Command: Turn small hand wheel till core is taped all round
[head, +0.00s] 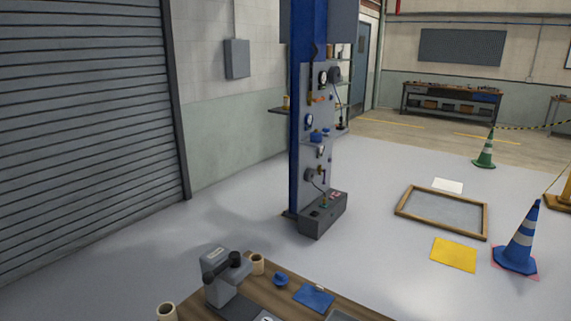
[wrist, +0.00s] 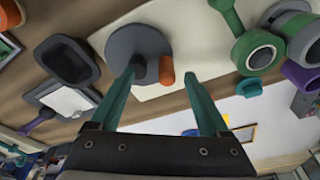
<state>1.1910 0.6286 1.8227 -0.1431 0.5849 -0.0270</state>
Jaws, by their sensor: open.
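In the wrist view, a dark grey round wheel (wrist: 130,45) with a short hub and an orange handle (wrist: 166,70) sits over a cream board (wrist: 195,35); it looks like the small hand wheel. My gripper (wrist: 159,75) is open, with its two teal fingers spread. In the picture, the orange handle and the hub lie between the fingertips; the left fingertip overlaps the wheel's edge, and I cannot tell whether it touches. My gripper is outside the head view.
In the wrist view, a dark bowl-like part (wrist: 68,60) and a grey tray (wrist: 40,92) with white sheet lie left; grey and purple parts crowd the right. In the head view, a wooden table (head: 345,306) bears a grey machine (head: 222,280), a cream roll (head: 257,264) and a blue pad (head: 314,298).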

